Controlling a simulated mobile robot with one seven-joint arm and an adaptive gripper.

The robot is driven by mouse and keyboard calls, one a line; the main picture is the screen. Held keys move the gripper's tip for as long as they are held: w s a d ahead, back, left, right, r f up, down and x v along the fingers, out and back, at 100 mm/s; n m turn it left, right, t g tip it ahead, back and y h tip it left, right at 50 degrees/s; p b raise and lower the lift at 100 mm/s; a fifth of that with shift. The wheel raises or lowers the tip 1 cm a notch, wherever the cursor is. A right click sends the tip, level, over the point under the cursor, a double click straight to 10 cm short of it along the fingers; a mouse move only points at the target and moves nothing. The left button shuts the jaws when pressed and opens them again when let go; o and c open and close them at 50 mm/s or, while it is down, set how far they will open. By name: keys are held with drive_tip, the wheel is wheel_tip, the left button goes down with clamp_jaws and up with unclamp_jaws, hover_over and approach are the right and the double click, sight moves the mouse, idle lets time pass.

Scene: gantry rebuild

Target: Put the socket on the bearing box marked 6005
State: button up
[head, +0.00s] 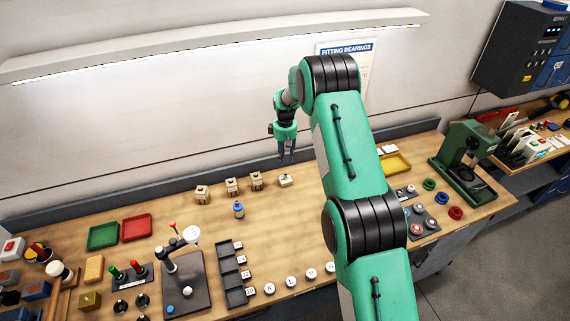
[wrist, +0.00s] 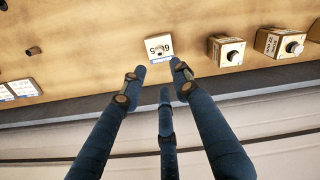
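My gripper (head: 287,156) points down in front of the wall, above the rightmost of several pale boxes. In the wrist view its three blue fingers (wrist: 157,82) are spread, with nothing seen between them. Just beyond the fingertips is a pale box (wrist: 153,43) with large upside-down digits, partly covered; they may read 6005. The same box (head: 284,182) shows in the head view, lower than its neighbours. A small dark piece (wrist: 162,53) shows over the middle of its digits; I cannot tell whether it is the socket. A small brown cylinder (wrist: 33,50) stands apart on the bench.
Taller boxes with silver knobs (wrist: 228,50) stand beside the marked box. Red (head: 136,227) and green trays lie at left, a yellow tray (head: 397,163) and green press (head: 466,155) at right. My arm hides part of the bench.

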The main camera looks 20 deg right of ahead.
drive_tip(key=shift+r, duration=0.65)
drive_tip(key=shift+r, duration=0.1)
drive_tip(key=s+a+r+m+t, duration=0.1)
drive_tip(key=s+a+r, duration=0.1)
drive_tip(key=s+r, duration=0.7)
drive_tip(key=s+a+r+m+t, duration=0.1)
drive_tip(key=s+a+r, duration=0.3)
drive_tip(key=r, duration=1)
drive_tip(key=s+a+r+m+t, duration=0.1)
drive_tip(key=s+r, duration=0.7)
drive_tip(key=r, duration=0.3)
drive_tip(key=s+a+r+m+t, duration=0.15)
drive_tip(key=s+r, duration=0.25)
drive_tip(key=s, duration=0.5)
drive_tip(key=s+a+r+g, duration=0.1)
drive_tip(key=s+a+r, duration=0.15)
drive_tip(key=s, duration=0.55)
drive_tip(key=s+a+f+m+t, duration=0.1)
drive_tip(key=s+m+t, duration=0.1)
drive_tip(key=s, duration=1.7)
drive_tip(key=shift+s+f, duration=0.15)
drive_tip(key=shift+s, duration=0.2)
